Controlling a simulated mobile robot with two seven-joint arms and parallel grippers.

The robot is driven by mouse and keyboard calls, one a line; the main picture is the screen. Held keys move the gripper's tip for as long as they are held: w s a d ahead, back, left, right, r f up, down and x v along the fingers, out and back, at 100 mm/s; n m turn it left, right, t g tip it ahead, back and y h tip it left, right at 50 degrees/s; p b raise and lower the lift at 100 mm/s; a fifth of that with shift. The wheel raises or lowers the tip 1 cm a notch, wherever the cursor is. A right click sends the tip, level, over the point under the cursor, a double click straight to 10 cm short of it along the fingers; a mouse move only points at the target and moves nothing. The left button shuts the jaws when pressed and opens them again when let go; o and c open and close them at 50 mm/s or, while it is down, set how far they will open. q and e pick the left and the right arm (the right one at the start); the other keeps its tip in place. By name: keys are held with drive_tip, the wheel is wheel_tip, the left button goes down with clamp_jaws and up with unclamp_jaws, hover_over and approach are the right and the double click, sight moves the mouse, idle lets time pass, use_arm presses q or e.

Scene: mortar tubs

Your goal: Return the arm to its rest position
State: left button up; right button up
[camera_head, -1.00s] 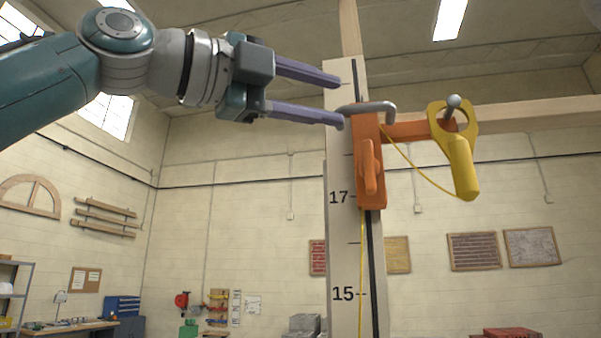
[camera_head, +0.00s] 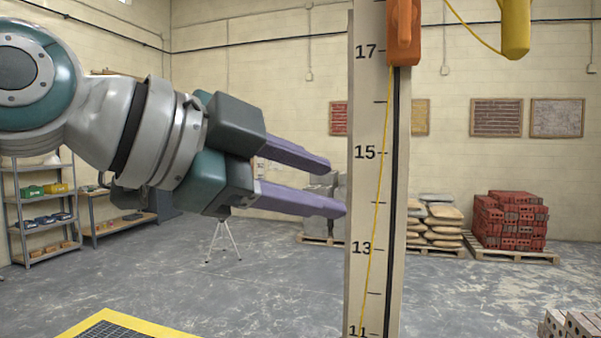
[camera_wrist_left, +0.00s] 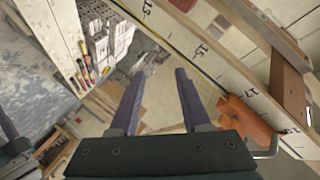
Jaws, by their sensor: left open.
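My left gripper (camera_head: 337,188) comes in from the left in the head view, its two purple fingers apart with nothing between them. Its tips are just left of the tall numbered post (camera_head: 365,230), around the marks between 13 and 15. I cannot tell whether they touch the post. In the left wrist view the same fingers (camera_wrist_left: 158,75) are apart and empty. At that view's left edge a purple finger on a dark body (camera_wrist_left: 8,128) shows in part, likely my right gripper; its opening is hidden.
An orange block (camera_head: 403,35) is on the post above my gripper, with a yellow handle (camera_head: 515,28) and a yellow line nearby. A yellow-edged dark grid (camera_head: 90,328) is at the lower left. Shelves (camera_head: 40,205), a tripod (camera_head: 222,240) and a brick pallet (camera_head: 510,222) stand behind. Floor lies between.

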use_arm(q)
drive_tip(key=s+a+f+n+y+p, duration=0.1)
drive_tip(key=s+a+f+n+y, duration=0.15)
drive_tip(key=f, duration=0.25)
drive_tip(key=s+a+f+n+y+p, duration=0.1)
drive_tip(key=s+a+f+n, duration=0.1)
drive_tip(key=s+f+n, duration=0.15)
drive_tip(key=s+a+f+n+g+y+p, duration=0.1)
drive_tip(key=s+a+f+n+y, duration=0.1)
drive_tip(key=s+a+f+n, duration=0.2)
drive_tip(key=s+a+f+n+g+y+p, duration=0.1)
drive_tip(key=s+a+f+n+g+y, duration=0.1)
drive_tip(key=s+a, duration=0.4)
drive_tip(key=s+a+f+n+g+y+p, duration=0.1)
drive_tip(key=s+a+f+n, duration=0.4)
drive_tip(key=s, duration=0.5)
drive_tip(key=shift+f+n+g+y, duration=0.35)
drive_tip(key=shift+n+g+y, duration=0.3)
drive_tip(key=shift+y, duration=0.6)
use_arm(e)
wheel_tip(320, 180, up, 6)
drive_tip(key=shift+f, duration=0.2)
drive_tip(key=shift+c, duration=0.2)
